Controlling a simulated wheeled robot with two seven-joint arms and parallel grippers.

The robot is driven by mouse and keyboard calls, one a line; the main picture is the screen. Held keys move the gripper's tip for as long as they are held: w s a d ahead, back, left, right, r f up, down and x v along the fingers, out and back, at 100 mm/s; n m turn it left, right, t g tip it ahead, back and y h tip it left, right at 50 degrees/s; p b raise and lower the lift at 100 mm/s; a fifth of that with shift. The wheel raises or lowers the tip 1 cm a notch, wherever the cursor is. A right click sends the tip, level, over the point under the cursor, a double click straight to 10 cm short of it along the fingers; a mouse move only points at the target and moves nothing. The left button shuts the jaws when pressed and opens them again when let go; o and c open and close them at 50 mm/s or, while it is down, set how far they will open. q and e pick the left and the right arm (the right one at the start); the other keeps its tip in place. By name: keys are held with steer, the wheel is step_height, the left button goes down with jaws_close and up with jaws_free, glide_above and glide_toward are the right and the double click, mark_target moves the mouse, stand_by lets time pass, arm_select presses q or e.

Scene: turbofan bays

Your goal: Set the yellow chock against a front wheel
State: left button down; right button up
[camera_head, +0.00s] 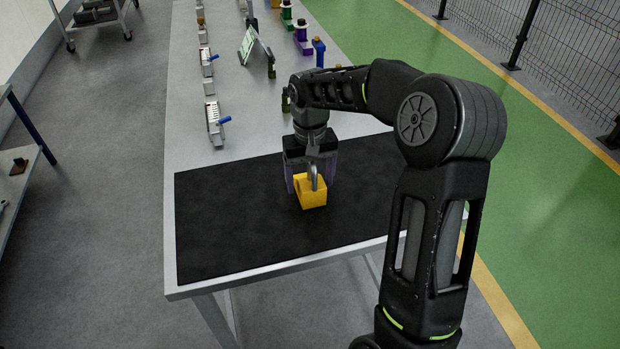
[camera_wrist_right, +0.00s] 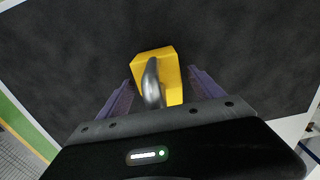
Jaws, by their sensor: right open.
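The yellow chock (camera_head: 313,198) sits on the black mat (camera_head: 235,235) at the near end of the long table. It has a grey metal handle on top. My right gripper (camera_head: 312,186) is open and comes down from above, with its purple fingers on either side of the chock. In the right wrist view the chock (camera_wrist_right: 172,68) lies between the two fingers (camera_wrist_right: 160,92), with a gap on each side. The handle stands out toward the camera. No front wheel can be made out. My left gripper is in neither view.
A tilted tablet-like panel (camera_head: 248,46) and purple and green parts (camera_head: 302,40) stand farther back. The mat around the chock is clear. A mesh fence (camera_head: 560,55) runs at the right.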

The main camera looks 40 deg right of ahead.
step_height(320, 180, up, 12)
steer(key=shift+r, duration=0.15)
stand_by(0.4)
stand_by(0.5)
